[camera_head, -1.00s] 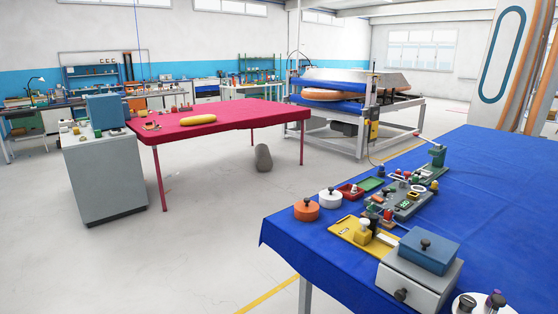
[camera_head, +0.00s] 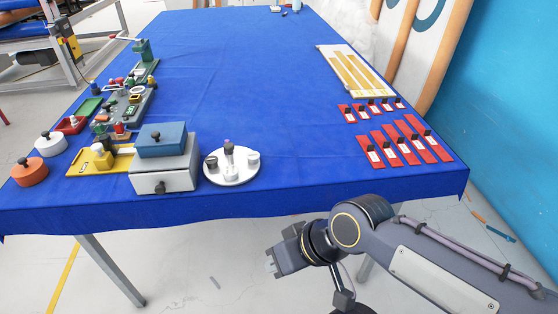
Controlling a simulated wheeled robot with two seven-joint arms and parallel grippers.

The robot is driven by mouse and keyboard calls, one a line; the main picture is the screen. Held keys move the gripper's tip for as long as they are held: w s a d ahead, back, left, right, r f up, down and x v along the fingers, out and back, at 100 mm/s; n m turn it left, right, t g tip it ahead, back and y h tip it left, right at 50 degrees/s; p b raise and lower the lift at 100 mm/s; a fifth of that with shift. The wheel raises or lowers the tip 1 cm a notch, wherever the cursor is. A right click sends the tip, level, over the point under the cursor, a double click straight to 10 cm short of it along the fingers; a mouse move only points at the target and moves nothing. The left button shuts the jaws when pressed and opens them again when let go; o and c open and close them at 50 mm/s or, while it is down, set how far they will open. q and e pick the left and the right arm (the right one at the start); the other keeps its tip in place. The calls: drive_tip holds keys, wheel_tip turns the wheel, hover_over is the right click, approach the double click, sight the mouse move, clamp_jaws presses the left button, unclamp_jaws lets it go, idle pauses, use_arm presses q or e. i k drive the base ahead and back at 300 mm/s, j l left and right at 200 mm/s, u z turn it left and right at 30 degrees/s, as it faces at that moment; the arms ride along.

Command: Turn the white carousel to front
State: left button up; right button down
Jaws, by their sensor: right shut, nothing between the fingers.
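The white carousel (camera_head: 233,177) is a round white disc lying on the blue table near its front edge, just right of the grey box. It bears a few small upright pieces, one with a dark purple-grey knob on top. My right gripper (camera_head: 271,264) is in front of the table, below and to the right of the carousel in the picture, well apart from it. It is shut and empty. My left gripper is not in view.
A grey box (camera_head: 163,176) with a blue block on it stands left of the carousel. Yellow tray (camera_head: 82,168), orange pot (camera_head: 29,172) and white pot (camera_head: 50,145) lie further left. Red strips (camera_head: 397,148) lie at right. The middle of the blue table (camera_head: 240,80) is clear.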

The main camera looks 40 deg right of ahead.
sight(246, 172)
drive_tip(key=z, duration=0.9)
